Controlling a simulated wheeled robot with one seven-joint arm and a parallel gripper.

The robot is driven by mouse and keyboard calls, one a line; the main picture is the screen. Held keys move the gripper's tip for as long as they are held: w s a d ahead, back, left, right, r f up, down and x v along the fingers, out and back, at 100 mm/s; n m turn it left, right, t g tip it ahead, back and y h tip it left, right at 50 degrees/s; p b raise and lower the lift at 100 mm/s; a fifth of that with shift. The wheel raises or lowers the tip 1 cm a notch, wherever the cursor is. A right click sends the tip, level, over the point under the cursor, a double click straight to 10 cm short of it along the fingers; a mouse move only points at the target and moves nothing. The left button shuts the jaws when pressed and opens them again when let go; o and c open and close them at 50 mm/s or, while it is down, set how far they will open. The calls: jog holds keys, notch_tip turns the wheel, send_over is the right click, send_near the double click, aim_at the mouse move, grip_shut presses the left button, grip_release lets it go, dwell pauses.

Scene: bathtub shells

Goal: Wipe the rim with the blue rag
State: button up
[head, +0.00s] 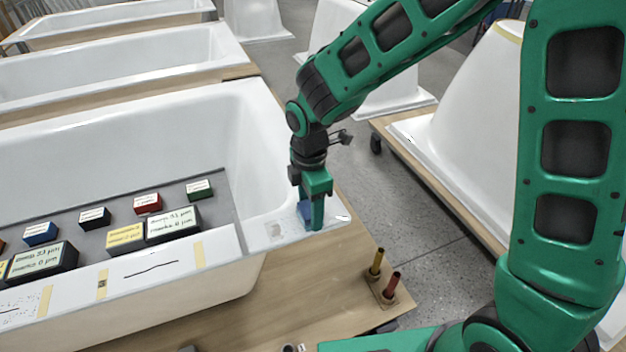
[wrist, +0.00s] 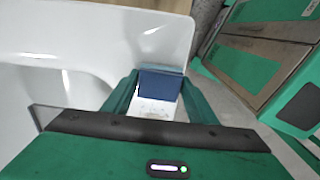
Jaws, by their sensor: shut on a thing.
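The white bathtub shell's rim (head: 212,258) runs along the near side of the tub and round its right corner. My gripper (head: 312,222) is at that near right corner, pointing down, shut on the blue rag (head: 304,209). In the wrist view the blue rag (wrist: 160,84) sits between the fingers of my gripper (wrist: 155,90) as a folded block, over the white rim (wrist: 100,30). A greyish smudged patch (head: 275,231) lies on the rim just left of the gripper. Whether the rag touches the rim is hard to tell.
A grey board (head: 222,212) in the tub holds several coloured blocks, including a white-labelled one (head: 173,224). Yellow tape strips (head: 199,254) and a dark wavy line (head: 152,268) mark the near rim. A small holder with yellow (head: 377,262) and red (head: 391,287) handles stands at right.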

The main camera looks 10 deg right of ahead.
aim_at(309, 209)
jog(key=shift+a+r, duration=0.15)
jog(key=shift+r, duration=1.85)
jog(key=shift+a+r, duration=0.1)
jog(key=shift+r, duration=1.9)
